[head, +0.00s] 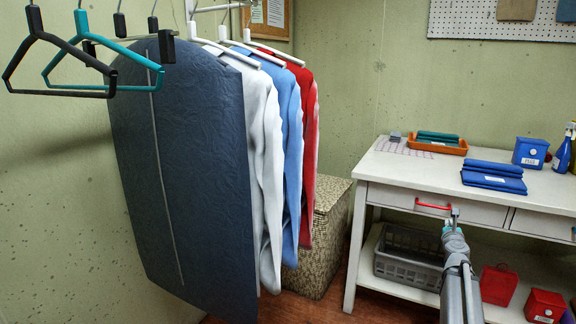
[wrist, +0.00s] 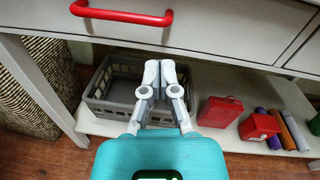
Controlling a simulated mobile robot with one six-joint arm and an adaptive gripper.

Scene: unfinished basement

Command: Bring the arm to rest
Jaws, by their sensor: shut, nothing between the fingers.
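My gripper (head: 452,217) is at the lower right of the head view, in front of the white table's drawer and close to its red handle (head: 433,206). In the wrist view my gripper (wrist: 160,66) points forward with its grey fingers together and nothing between them. The red handle also shows in the wrist view (wrist: 122,14), above and left of the fingertips. The fingers appear apart from the handle. The drawer (head: 395,197) looks shut.
The white table (head: 372,170) bears folded blue cloths (head: 493,178) and an orange tray (head: 437,148). Its lower shelf holds a grey crate (wrist: 105,98) and red containers (wrist: 220,110). A garment bag (head: 190,170) and shirts hang at left; a woven hamper (head: 325,235) stands behind.

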